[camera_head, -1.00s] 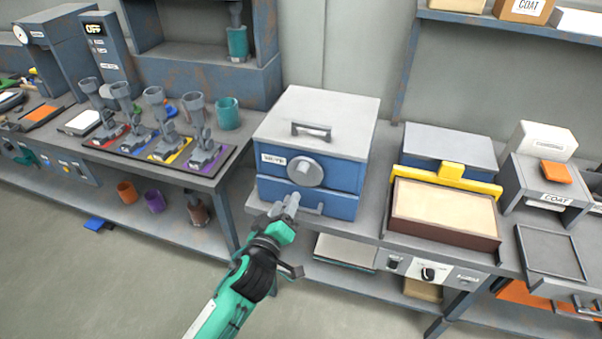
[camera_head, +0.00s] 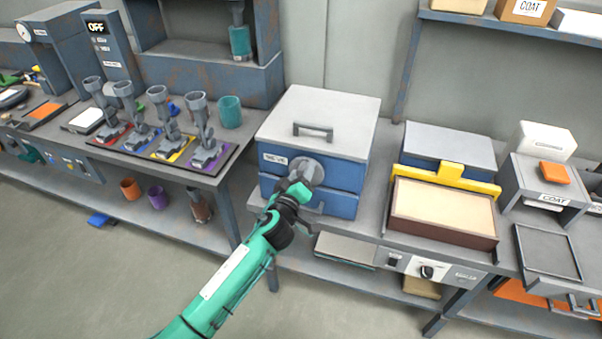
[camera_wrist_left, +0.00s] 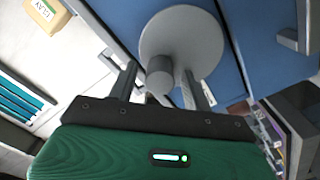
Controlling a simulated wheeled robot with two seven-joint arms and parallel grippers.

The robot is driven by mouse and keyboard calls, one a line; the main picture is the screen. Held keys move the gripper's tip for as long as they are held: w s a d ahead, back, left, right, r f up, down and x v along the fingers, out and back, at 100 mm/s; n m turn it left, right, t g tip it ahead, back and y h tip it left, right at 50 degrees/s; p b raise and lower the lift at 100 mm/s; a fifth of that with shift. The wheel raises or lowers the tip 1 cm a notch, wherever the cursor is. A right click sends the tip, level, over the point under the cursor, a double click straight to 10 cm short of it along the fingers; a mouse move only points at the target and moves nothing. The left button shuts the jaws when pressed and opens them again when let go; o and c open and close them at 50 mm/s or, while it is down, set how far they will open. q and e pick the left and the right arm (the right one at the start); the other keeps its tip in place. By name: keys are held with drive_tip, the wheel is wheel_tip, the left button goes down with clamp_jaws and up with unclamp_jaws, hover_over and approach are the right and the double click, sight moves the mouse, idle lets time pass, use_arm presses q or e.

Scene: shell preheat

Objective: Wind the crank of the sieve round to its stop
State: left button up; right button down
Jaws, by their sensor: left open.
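The sieve (camera_head: 325,135) is a blue box with a grey lid and handle, standing on the bench in the middle of the head view. Its crank (camera_head: 313,167) is a grey round disc on the front face, partly hidden by my gripper. In the left wrist view the crank disc (camera_wrist_left: 192,42) has a stubby round knob (camera_wrist_left: 159,80). My left gripper (camera_head: 300,184) is at the front of the crank. In the wrist view its open fingers (camera_wrist_left: 159,76) stand on either side of the knob; I cannot tell whether they touch it. My right gripper is not in view.
A blue drawer front with a handle (camera_head: 318,207) lies below the crank. To the left, several grey tools stand on a coloured mat (camera_head: 226,158). To the right is a framed tray (camera_head: 443,207) with a yellow bar. Open floor (camera_head: 70,290) lies in front.

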use_arm(q)
drive_tip(key=c, duration=1)
